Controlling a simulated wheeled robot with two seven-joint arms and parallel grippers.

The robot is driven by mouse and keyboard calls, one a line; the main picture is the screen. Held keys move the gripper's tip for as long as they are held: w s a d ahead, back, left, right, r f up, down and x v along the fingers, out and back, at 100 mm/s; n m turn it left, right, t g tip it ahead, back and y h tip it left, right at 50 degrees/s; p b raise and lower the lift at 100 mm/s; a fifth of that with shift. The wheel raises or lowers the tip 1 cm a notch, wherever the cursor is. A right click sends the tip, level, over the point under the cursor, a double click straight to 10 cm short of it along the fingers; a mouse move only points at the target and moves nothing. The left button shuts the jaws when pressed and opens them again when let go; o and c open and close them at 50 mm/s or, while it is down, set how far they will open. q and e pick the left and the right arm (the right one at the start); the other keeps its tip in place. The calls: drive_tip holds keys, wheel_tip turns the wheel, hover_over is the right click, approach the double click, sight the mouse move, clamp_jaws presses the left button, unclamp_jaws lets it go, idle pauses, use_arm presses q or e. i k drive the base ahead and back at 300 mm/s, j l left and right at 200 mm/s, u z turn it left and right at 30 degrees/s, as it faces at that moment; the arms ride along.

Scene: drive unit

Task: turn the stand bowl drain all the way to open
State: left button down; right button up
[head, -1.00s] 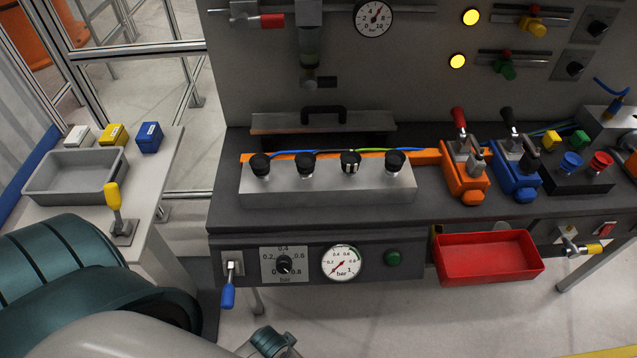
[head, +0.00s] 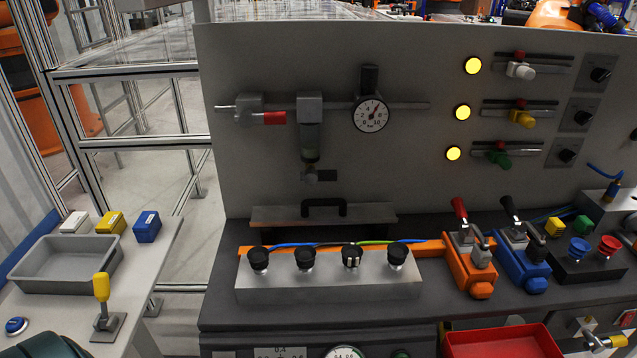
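On the upright grey panel, a filter unit with a grey head (head: 310,107) hangs on the air pipe, with a dark bowl (head: 310,146) below it. At the bottom of the bowl is the drain (head: 311,175), with a small black handle (head: 327,175) that points sideways to the right. Its exact setting is too small to tell. Neither of my grippers is in view, and nothing touches the drain.
A red-handled valve (head: 274,118) and a round gauge (head: 370,115) flank the filter unit. Below are a black-handled cover (head: 324,213), a metal block (head: 327,284) with black knobs, and orange (head: 469,262) and blue (head: 522,262) clamps. Space before the bowl is clear.

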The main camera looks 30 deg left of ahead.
sight(311, 177)
drive_tip(key=u, duration=0.45)
drive_tip(key=i+l+u, duration=0.15)
drive_tip(key=u, duration=0.3)
drive_tip(key=l+u, duration=0.45)
drive_tip(key=i+l+u, duration=0.1)
drive_tip(key=u, duration=0.4)
drive_tip(key=l+u, duration=0.1)
drive_tip(key=l, duration=0.55)
drive_tip(key=l+u, duration=0.15)
drive_tip(key=l, duration=0.45)
drive_tip(key=k+l+u, duration=0.1)
drive_tip(key=l, duration=0.55)
drive_tip(key=k+l+u, duration=0.15)
drive_tip(key=l, duration=0.45)
drive_tip(key=i+l, duration=0.05)
